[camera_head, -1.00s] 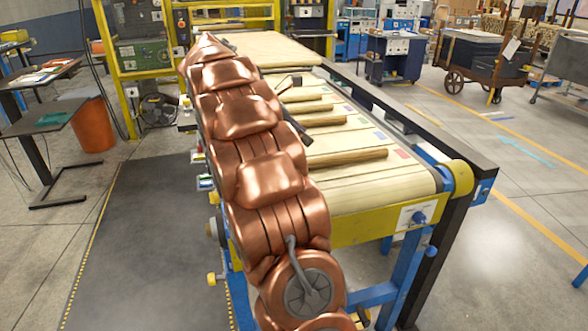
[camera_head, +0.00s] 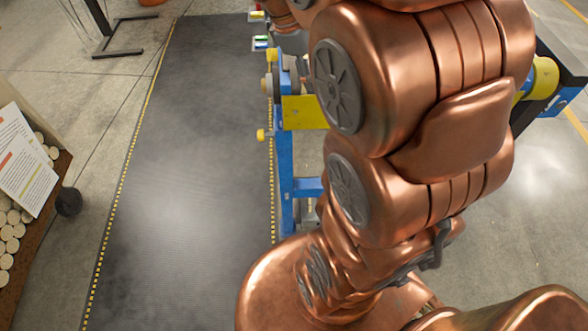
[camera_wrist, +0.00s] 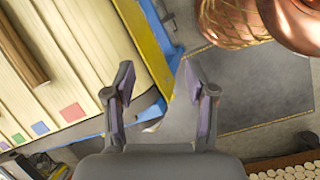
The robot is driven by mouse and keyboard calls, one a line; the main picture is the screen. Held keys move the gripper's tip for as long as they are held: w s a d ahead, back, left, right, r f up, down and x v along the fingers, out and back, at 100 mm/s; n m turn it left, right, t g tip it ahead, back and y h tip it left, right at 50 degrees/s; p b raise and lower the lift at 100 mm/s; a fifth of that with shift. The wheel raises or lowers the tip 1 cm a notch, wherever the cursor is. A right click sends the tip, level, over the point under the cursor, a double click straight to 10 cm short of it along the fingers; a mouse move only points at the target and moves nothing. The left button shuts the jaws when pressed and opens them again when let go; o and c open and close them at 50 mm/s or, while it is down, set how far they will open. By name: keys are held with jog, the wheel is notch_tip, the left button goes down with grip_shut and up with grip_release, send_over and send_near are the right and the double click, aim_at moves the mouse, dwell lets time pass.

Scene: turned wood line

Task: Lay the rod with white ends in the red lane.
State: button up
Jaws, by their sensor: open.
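My gripper (camera_wrist: 157,88) is open and empty in the wrist view, above the floor beside the conveyor's edge. A brown rod (camera_wrist: 22,48) lies on the pale slatted belt at the upper left. Blue (camera_wrist: 39,128) and green (camera_wrist: 18,138) squares follow along the belt edge. A bin of round pieces with pale ends (camera_head: 9,233) stands at the left in the head view. Similar ends show in the wrist view (camera_wrist: 285,173). I cannot pick out a single white-ended rod among them.
The conveyor's blue leg (camera_head: 285,170) and yellow side rail (camera_wrist: 146,42) are close by. My copper arm hides most of the conveyor in the head view. The dark mat (camera_head: 190,180) between bin and conveyor is clear. A printed sheet (camera_head: 24,160) leans at the bin.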

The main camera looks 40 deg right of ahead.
jog(key=s+a+f+m+y, duration=0.2)
jog(key=s+a+f+m, duration=0.1)
jog(key=s+a, duration=0.5)
jog(key=s+a+f+m+y, duration=0.1)
jog(key=s+a+f+m, duration=0.1)
jog(key=s+a+f, duration=0.3)
jog(key=s+a, duration=0.2)
jog(key=a, duration=0.2)
jog(key=shift+s+a+m+y, duration=0.25)
jog(key=shift+s+m+y, duration=0.15)
jog(key=shift+r, duration=0.1)
